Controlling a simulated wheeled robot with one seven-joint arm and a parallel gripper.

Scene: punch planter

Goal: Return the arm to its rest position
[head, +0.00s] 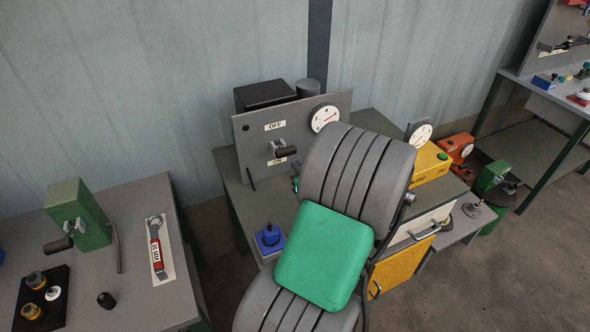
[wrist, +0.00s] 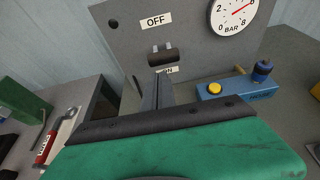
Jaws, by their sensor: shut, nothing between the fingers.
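My arm fills the middle of the head view, with grey ribbed links and a green cover. My gripper is mostly hidden behind it there. In the wrist view my gripper (wrist: 157,92) has its two thin grey fingers together, with nothing between them. The fingertips point toward the grey switch panel (wrist: 120,37), below a lever (wrist: 162,56). In the head view the panel (head: 249,165) stands upright on the middle bench, and its dark-handled lever (head: 286,151) sits between the OFF and ON labels. I cannot tell how far the fingertips are from the panel.
A left bench (head: 135,278) holds a green block (head: 78,215) and a red-handled tool (head: 156,253). A blue box (wrist: 235,97) with a yellow button lies right of my fingers. A yellow box (head: 430,163) stands right of my arm. Floor (head: 480,280) at lower right is clear.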

